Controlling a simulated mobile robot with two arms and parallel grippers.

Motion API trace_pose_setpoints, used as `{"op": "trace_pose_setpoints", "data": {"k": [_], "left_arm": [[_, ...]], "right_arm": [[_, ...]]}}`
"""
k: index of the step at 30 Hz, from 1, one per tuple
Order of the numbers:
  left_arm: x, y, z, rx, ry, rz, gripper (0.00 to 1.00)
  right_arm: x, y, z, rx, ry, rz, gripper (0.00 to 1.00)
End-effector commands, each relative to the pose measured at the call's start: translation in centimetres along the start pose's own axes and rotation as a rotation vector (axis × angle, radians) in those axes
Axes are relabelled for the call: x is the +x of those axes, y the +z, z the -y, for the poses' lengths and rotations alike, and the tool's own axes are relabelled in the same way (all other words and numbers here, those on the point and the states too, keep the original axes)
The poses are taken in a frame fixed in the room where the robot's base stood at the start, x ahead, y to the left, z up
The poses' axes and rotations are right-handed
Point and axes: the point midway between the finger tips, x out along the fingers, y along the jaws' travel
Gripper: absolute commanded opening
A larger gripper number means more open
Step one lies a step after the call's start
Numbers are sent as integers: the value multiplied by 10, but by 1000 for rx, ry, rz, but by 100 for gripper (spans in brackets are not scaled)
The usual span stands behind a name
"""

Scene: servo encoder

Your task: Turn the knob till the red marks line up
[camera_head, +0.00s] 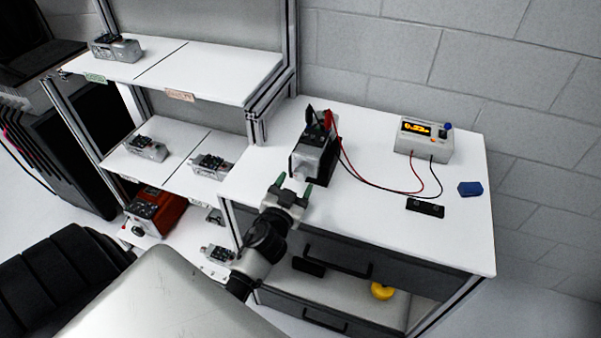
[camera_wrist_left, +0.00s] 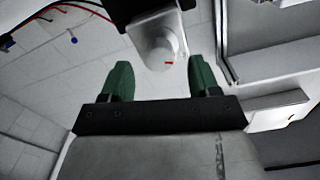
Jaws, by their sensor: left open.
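The servo unit (camera_head: 316,152), a grey and black block, stands on the white bench top with its front facing my left arm. In the left wrist view its pale round knob (camera_wrist_left: 160,52) shows a short red mark on its end, right of centre. I cannot make out a second red mark. My left gripper (camera_head: 294,184) is open, its two green fingertips pointing at the knob. In the wrist view the knob appears between the fingers (camera_wrist_left: 162,72), nearer the right one, with gaps on both sides; I see no contact. My right gripper is not in view.
Red and black leads run from the servo to a grey meter box (camera_head: 424,138) with a lit yellow display. A blue block (camera_head: 470,188) and a black strip (camera_head: 425,207) lie on the bench at right. Shelves with similar units (camera_head: 211,165) stand at left.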

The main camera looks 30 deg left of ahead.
Motion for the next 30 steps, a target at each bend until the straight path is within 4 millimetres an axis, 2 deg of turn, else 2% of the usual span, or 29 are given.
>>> {"op": "trace_pose_setpoints", "data": {"k": [1, 6, 18, 27, 30], "left_arm": [[10, -3, 1, 1, -1, -2, 61], [29, 0, 0, 1, -1, 0, 61], [35, 1, 0, 0, 0, 1, 60], [35, 1, 0, 0, 0, 1, 14], [35, 1, 0, 1, 0, 1, 12]], "right_arm": [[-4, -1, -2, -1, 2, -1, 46], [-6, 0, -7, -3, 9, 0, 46], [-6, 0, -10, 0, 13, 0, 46], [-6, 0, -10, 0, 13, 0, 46], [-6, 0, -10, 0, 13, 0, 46]]}}
